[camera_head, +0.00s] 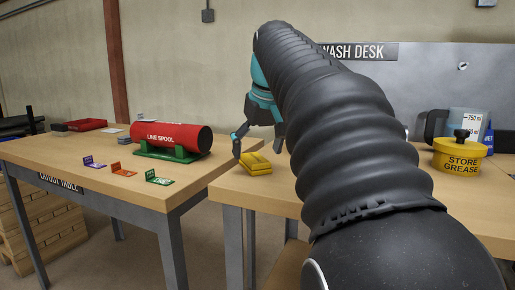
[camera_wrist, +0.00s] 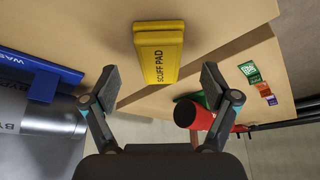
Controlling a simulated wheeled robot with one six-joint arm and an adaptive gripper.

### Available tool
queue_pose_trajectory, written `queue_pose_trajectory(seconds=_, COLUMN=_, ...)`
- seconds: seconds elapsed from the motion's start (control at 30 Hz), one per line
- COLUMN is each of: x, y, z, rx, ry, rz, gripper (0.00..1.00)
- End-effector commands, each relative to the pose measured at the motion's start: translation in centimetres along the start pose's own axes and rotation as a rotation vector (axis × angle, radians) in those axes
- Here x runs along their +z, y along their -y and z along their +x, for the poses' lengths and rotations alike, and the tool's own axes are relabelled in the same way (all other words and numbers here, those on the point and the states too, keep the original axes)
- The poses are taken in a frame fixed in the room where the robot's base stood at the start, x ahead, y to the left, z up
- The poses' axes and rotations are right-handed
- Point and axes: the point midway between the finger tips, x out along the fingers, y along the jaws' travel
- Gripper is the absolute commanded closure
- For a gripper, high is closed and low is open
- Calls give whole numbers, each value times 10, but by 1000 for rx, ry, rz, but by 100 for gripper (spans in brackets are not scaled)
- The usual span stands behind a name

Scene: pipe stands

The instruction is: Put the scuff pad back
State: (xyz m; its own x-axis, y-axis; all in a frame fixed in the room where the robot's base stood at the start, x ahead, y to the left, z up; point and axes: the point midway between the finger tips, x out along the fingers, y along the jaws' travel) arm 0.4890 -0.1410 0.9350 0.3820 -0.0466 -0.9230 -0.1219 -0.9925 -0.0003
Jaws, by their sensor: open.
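The scuff pad (camera_wrist: 159,58) is a yellow block with its name on it, lying on the wash desk's wooden top. In the head view the scuff pad (camera_head: 254,164) lies near the desk's left edge, below my gripper (camera_head: 259,150). In the wrist view my gripper (camera_wrist: 160,84) is open and empty, with one finger on each side of the pad's lower end and apart from it. My black-sleeved arm hides part of the wash desk (camera_head: 229,188) in the head view.
The layout table (camera_head: 100,164) stands to the left across a gap, bearing a red line spool (camera_head: 180,136) on a green cradle and several small coloured tags.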

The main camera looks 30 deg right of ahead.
Motion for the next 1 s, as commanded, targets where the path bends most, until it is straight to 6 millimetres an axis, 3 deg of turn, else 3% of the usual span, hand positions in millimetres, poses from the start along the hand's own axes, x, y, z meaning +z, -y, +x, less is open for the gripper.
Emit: queue_pose_trajectory(seconds=1.0, x=0, y=0, z=-49, rx=0, ry=1, rz=1, gripper=14)
